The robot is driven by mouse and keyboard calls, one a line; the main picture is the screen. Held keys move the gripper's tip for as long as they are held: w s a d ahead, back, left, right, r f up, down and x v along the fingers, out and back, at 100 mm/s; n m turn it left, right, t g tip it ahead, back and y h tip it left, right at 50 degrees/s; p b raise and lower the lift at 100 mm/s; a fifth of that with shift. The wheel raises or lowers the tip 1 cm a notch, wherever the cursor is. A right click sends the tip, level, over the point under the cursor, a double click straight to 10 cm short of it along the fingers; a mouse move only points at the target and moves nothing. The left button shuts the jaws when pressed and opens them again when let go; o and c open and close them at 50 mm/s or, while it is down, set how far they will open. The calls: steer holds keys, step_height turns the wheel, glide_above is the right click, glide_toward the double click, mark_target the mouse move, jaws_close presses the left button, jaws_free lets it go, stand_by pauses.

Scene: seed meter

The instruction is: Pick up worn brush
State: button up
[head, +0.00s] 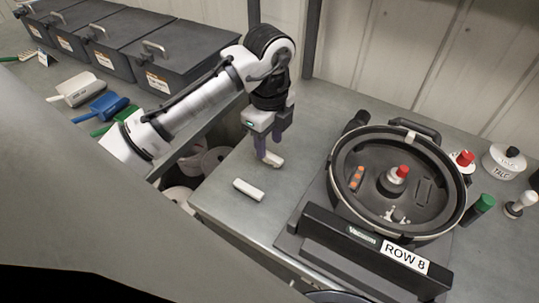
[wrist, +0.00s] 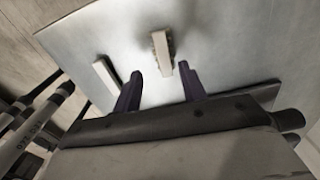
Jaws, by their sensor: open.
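A short pale bar with a ragged brownish edge, which looks like the worn brush (wrist: 160,47), lies on the grey bench. In the head view the worn brush (head: 274,161) is right at the fingertips of my gripper (head: 268,151). In the wrist view my gripper (wrist: 159,72) is open, with one dark purple finger to each side of the brush's near end. I cannot tell whether the fingers touch it. A second, plain white bar (head: 249,189) lies apart on the bench, nearer the front edge; it also shows in the wrist view (wrist: 105,76).
A round black seed meter (head: 343,205) with a "ROW 8" label stands to the right. Bottles and a talc pot (head: 502,163) stand beyond it. Dark lidded bins (head: 180,62) and coloured scoops (head: 100,107) are at left. Bare bench surrounds both bars.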

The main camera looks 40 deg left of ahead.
steer(key=shift+w+d+f+p, duration=0.15)
steer(key=shift+f+p, duration=0.1)
steer(key=shift+f, duration=0.9)
steer(key=shift+w+f+p, duration=0.15)
steer(key=shift+f+p, duration=0.1)
steer(key=shift+f, duration=0.9)
jaws_close()
